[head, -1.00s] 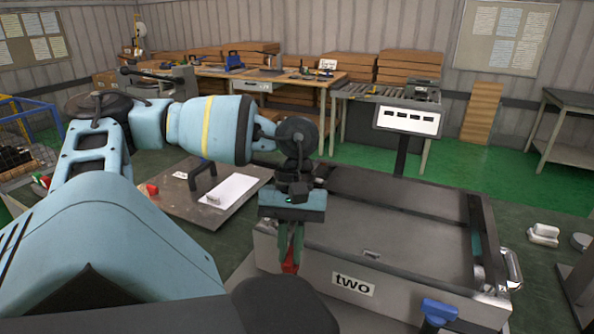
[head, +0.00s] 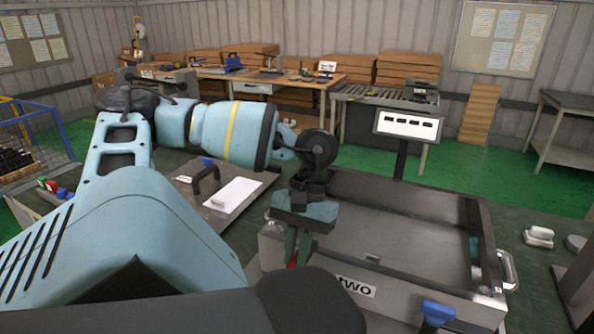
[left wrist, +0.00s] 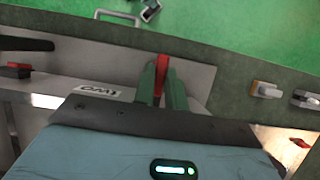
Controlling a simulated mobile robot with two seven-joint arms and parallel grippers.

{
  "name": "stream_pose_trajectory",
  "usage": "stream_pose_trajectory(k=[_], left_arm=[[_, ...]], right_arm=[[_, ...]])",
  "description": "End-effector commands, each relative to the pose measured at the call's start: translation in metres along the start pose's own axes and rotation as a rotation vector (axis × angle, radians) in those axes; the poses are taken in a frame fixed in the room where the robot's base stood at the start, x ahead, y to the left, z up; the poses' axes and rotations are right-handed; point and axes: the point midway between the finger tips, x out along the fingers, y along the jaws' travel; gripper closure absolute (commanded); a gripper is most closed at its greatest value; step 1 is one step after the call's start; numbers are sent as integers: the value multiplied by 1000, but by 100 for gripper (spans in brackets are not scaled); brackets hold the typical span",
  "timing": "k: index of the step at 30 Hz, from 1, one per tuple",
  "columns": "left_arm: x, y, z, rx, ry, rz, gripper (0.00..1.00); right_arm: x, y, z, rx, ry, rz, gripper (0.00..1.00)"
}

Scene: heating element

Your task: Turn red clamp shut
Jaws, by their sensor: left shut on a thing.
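The red clamp (left wrist: 161,72) is at the box's front wall, held upright between the two green fingers of my left gripper (left wrist: 161,88) in the left wrist view. In the head view, the left gripper (head: 293,248) reaches down at the front left part of the grey open box (head: 430,288) marked "two", and only a bit of red shows between the fingers. The gripper is shut on the clamp. My own arm hides the lower end of the clamp in the head view. My right gripper does not show.
A blue clamp (head: 439,312) is on the box's front right. A metal handle (head: 509,270) stands out on its right side. A grey plate with a black handle (head: 206,177) lies behind my left arm. A post with a display (head: 408,124) rises behind the box.

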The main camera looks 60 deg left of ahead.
Motion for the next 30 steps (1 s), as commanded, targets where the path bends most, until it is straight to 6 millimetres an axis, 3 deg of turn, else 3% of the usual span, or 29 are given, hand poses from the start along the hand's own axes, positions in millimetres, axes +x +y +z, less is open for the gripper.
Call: stream_pose_trajectory(k=[2, 3, 7, 19, 30], left_arm=[[-1, 0, 0, 3, 6, -1, 100], [-1, 0, 0, 3, 6, -1, 84], [-1, 0, 0, 2, 4, 0, 67], [-7, 0, -1, 0, 3, -1, 65], [-59, 1, -2, 1, 1, 0, 65]], right_arm=[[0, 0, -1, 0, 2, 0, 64], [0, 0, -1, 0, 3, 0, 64], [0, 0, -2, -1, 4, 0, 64], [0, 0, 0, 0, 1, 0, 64], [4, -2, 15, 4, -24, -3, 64]])
